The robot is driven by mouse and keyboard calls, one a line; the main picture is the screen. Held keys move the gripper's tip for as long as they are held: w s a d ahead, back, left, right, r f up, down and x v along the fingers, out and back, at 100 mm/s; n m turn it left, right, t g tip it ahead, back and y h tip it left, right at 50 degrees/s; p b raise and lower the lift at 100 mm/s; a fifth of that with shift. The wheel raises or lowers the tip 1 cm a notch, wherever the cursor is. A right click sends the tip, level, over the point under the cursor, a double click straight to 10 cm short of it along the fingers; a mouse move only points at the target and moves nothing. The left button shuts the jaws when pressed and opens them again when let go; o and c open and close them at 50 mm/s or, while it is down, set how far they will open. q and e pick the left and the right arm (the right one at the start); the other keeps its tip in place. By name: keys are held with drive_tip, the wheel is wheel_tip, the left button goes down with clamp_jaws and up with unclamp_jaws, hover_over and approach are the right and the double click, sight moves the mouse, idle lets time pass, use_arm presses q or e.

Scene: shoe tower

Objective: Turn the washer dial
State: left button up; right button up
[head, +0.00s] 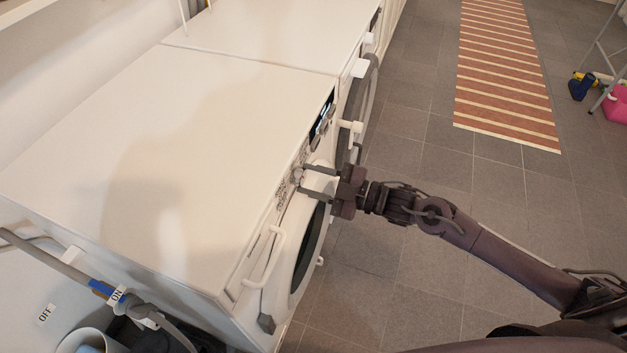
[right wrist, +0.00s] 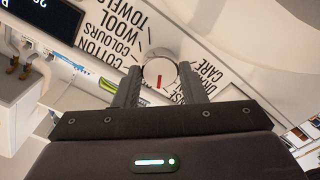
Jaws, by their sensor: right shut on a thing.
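The white washer (head: 170,170) stands at the left in the head view, with its control panel on its right-hand front edge. The washer dial (right wrist: 159,72) is a round silver knob with a red mark, ringed by printed programme names such as COTTON, COLOURS and WOOL. My right gripper (head: 303,183) reaches the panel from the right. In the right wrist view its two fingers (right wrist: 160,80) lie on either side of the dial and are shut on it. The red mark points toward the bottom of that view. My left gripper is not in view.
A second white machine (head: 275,30) stands beyond the washer. A white handle (head: 265,262) sticks out from the washer's near front. The grey tiled floor (head: 400,120) with a striped rug (head: 503,75) is open at the right.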

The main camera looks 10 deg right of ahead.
idle(0.4)
drive_tip(key=o, duration=1)
drive_tip(key=v, duration=0.7)
drive_tip(key=shift+s+d, duration=0.25)
drive_tip(key=shift+d, duration=0.1)
